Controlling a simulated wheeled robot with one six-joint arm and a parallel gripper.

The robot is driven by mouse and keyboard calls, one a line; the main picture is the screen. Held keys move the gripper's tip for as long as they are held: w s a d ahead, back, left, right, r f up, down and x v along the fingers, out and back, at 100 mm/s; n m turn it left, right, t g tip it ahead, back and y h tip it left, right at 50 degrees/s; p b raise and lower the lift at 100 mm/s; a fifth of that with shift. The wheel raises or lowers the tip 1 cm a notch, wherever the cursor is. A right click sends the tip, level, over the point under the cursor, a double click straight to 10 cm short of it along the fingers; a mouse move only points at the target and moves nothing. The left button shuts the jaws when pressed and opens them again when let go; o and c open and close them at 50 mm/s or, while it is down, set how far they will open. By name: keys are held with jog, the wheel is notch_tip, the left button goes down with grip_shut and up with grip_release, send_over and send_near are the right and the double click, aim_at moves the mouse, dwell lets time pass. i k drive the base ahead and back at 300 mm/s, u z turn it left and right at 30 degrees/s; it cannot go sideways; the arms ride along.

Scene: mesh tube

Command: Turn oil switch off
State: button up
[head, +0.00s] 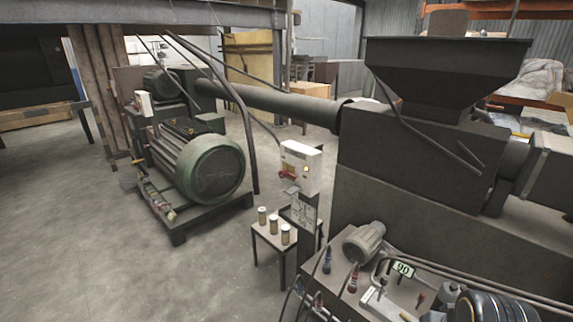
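A white switch box (300,166) stands on a grey post near the middle of the head view. A red handle or knob (288,177) shows at its lower left, and a small yellow spot is on its front. Whether the switch is on or off is too small to tell. I cannot read any label that marks it as the oil switch. My gripper is not in view.
A small table (272,240) with several small containers stands beside the post. A large hopper machine (430,150) fills the right. A green motor (205,165) on a frame stands left. Pumps and hoses (365,243) crowd the lower right. Open floor (80,240) lies at lower left.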

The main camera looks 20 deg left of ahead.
aim_at(282, 174)
jog(key=u, duration=0.3)
jog(key=i, duration=0.95)
jog(key=u, duration=1.55)
jog(key=i, duration=0.95)
jog(key=u, duration=0.85)
